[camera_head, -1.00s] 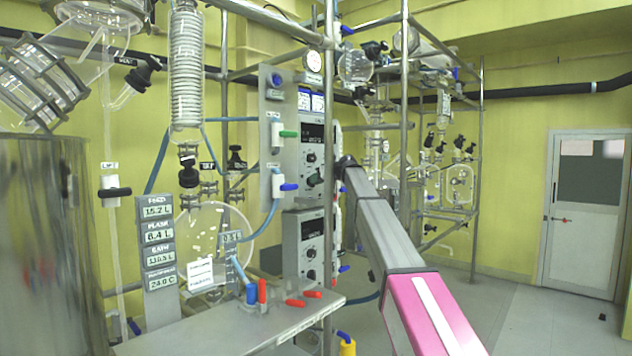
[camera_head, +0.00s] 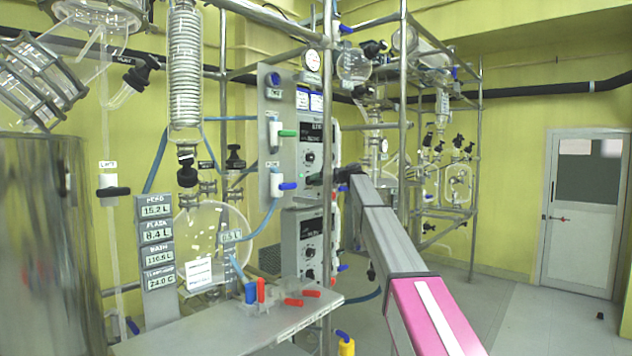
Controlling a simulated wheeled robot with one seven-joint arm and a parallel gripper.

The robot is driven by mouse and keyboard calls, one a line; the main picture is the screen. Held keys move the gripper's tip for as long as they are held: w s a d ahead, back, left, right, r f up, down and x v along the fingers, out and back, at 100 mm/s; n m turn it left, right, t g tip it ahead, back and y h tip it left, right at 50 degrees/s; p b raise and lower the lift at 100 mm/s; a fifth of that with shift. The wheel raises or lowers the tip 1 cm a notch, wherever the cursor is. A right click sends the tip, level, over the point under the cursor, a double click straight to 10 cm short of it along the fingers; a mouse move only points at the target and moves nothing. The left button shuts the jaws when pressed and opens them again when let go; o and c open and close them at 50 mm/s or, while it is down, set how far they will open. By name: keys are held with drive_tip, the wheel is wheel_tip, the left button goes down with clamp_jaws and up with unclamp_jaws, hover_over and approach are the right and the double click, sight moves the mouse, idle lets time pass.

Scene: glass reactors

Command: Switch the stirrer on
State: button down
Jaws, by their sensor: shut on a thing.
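The upper grey control box (camera_head: 312,132) hangs on the steel frame. It has a dark display, a round dial (camera_head: 310,157) and a lower control. I cannot read the label well enough to tell whether this is the stirrer box. My gripper (camera_head: 314,179) is at the lower front of this box, shut on the lower knob there. The fingers and wrist cover most of that knob, so its position is hidden. A second control box (camera_head: 311,245) with a display and dials hangs below.
A grey panel with green-handled (camera_head: 288,133) and blue-handled (camera_head: 288,186) valves stands just left of the boxes. A steel post (camera_head: 327,270) runs close beside my arm. A metal shelf (camera_head: 215,335) with red and blue pieces lies below.

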idle(0.5)
drive_tip(key=c, duration=1.1)
unclamp_jaws()
drive_tip(key=shift+o, duration=0.2)
drive_tip(key=shift+d, duration=0.1)
drive_tip(key=v, duration=1)
drive_tip(key=shift+d, duration=0.3)
drive_tip(key=shift+s+f, duration=0.1)
